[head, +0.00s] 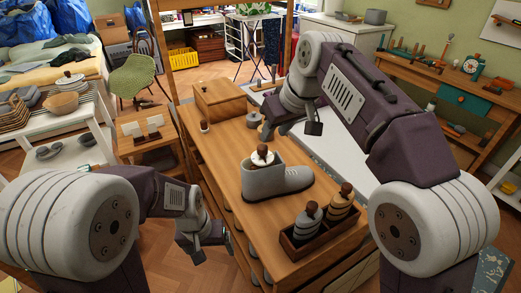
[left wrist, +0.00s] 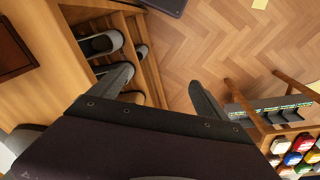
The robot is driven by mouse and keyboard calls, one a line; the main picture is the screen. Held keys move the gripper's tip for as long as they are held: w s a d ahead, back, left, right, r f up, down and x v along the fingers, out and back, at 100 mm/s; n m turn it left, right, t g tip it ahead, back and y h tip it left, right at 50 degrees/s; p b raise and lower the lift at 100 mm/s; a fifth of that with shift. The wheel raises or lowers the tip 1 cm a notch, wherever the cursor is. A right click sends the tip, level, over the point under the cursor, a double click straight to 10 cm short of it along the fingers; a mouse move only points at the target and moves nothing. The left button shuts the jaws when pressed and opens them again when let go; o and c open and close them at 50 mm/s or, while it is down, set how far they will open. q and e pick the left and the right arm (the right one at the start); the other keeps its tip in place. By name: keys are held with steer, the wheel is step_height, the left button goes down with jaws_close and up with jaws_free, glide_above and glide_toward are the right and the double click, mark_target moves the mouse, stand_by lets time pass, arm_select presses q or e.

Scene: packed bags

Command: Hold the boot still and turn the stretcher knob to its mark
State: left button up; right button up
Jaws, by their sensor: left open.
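A grey boot (head: 275,184) stands on the wooden bench (head: 225,160), toe to the right. A stretcher knob (head: 262,153), brown on a pale striped body, sticks up from the boot's opening; its mark is too small to make out. My left gripper (head: 214,244) is open and empty, off the bench's left edge, lower left of the boot and apart from it. In the left wrist view its spread fingers (left wrist: 160,88) have only shelf and floor beyond them. My right gripper (head: 291,130) hangs behind the boot, its fingers apart, with nothing seen between them.
A dark wooden tray (head: 297,252) with two striped, brown-knobbed pieces sits at the bench's near end. A wooden box (head: 220,100) and a small knobbed piece (head: 204,127) are further back. Shoes (left wrist: 103,43) fill shelves under the bench. Bench left of the boot is clear.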

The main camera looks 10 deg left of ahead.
mark_target(258, 186)
arm_select(q)
steer(key=w+d+r+n+t+h, duration=0.1)
steer(key=w+r+n+h, duration=0.1)
steer(key=w+n, duration=0.4)
steer(key=w+r+n+t+h, duration=0.2)
steer(key=w+n+h, duration=0.3)
steer(key=n, duration=0.3)
steer(key=w+d+r+n+t+h, duration=0.1)
steer(key=w+r+n+h, duration=0.1)
steer(key=w+n+h, duration=0.2)
steer(key=shift+w+d+r+n+t, duration=0.1)
steer(key=shift+w+d+n+t, duration=0.1)
steer(key=shift+w+n, duration=0.5)
steer(key=shift+w+d+r+n+t, duration=0.1)
steer(key=shift+w+n+t, duration=0.1)
steer(key=shift+w+n, duration=0.45)
steer(key=shift+w+r+n+h, duration=0.1)
steer(key=shift+r+n+h, duration=0.05)
steer(key=shift+n+h, duration=0.2)
steer(key=x, duration=0.9)
jaws_close()
